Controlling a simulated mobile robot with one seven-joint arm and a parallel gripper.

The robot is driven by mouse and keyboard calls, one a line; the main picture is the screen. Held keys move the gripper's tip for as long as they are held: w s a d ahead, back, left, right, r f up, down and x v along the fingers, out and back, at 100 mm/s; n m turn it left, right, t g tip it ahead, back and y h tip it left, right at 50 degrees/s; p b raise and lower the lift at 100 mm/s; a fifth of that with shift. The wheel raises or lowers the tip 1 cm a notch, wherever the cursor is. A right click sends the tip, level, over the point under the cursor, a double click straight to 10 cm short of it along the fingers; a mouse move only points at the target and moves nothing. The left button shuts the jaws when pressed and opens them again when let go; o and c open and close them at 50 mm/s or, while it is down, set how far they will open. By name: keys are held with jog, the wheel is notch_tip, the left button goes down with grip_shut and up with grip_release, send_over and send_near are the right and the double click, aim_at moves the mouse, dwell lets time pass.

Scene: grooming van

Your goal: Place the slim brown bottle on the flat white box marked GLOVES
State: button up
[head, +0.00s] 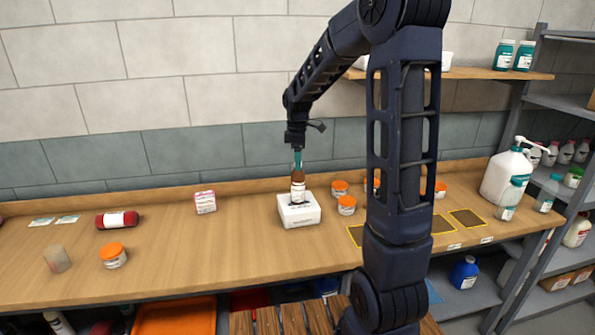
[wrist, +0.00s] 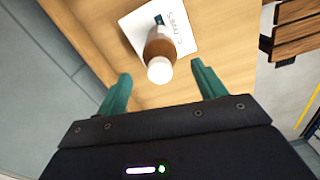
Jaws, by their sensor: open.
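The slim brown bottle (head: 298,187) has a pale label and stands upright on top of the flat white box (head: 300,212) on the wooden counter. In the wrist view the bottle (wrist: 158,48) shows its white cap toward me, and the white box (wrist: 182,40) under it bears the word GLOVES. My gripper (head: 297,161) is directly above the bottle, pointing down. Its green fingers are spread, one on each side of the cap in the wrist view, with gaps visible on both sides. In the head view the fingers hide the bottle's top.
Orange-lidded jars (head: 347,205) stand right of the box. A small pink-and-white box (head: 205,201), a dark red bottle lying down (head: 117,220), another orange-lidded jar (head: 113,255) and a beige cup (head: 57,259) are to the left. A white pump jug (head: 505,178) stands far right. Counter in front of the box is clear.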

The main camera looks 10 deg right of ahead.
notch_tip(320, 180, up, 5)
jog(key=shift+f, duration=0.15)
jog(key=shift+s+d+r, duration=0.15)
jog(key=shift+s+r, duration=0.15)
jog(key=shift+r, duration=0.2)
jog(key=s+d+r+m+t, duration=0.1)
jog(key=s+d+m, duration=0.2)
jog(key=s, duration=0.6)
jog(key=s+d+r+m+t, duration=0.1)
jog(key=s+d+m+t, duration=0.1)
jog(key=s+m, duration=0.5)
jog(key=s+d+r+m+t, duration=0.1)
jog(key=s+d+m, duration=0.3)
jog(key=s, duration=0.8)
jog(key=shift+m+t, duration=0.3)
jog(key=shift+m, duration=0.8)
